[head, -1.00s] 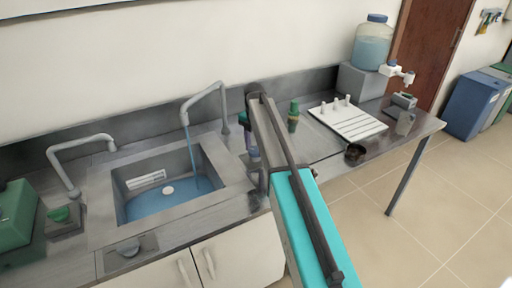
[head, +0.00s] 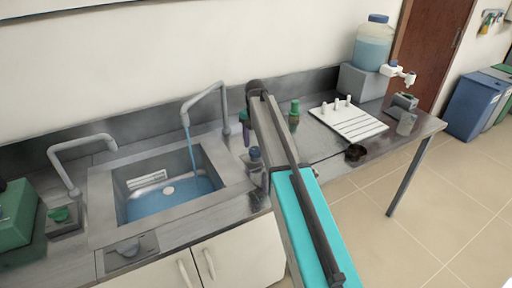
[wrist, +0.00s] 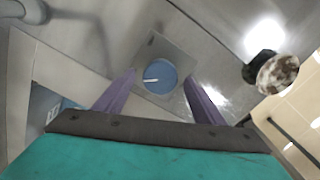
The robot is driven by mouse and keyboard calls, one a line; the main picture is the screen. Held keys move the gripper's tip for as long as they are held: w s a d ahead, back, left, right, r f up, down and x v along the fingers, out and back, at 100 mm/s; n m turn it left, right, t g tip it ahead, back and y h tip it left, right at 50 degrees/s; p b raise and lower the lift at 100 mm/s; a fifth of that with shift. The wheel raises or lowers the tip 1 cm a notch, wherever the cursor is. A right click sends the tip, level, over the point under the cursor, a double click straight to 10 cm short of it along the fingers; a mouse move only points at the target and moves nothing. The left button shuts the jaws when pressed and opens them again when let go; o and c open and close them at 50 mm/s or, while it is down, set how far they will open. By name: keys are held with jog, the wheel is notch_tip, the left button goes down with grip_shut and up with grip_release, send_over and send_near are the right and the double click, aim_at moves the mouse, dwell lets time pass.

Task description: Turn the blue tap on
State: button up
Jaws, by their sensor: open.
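The blue tap (wrist: 160,76) is a round blue knob with a white mark, set on a square grey plate. It shows in the middle of the wrist view. In the head view the blue tap (head: 254,153) is on the counter right of the sink, partly hidden by my arm. My gripper (wrist: 160,80) is open and empty. Its two purple fingers appear on either side of the knob; the height gap is unclear. In the head view, water runs from the right faucet (head: 207,99) into the sink (head: 165,205).
A green tap (head: 60,214) and a left faucet (head: 80,146) are left of the sink. A green-capped bottle (head: 294,115), a white rack (head: 348,121) and a dark round object (head: 355,153) stand to the right.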

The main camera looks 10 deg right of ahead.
aim_at(256, 150)
notch_tip(256, 150, up, 13)
jog(key=b, duration=0.2)
jog(key=shift+b, duration=0.3)
dwell(0.5)
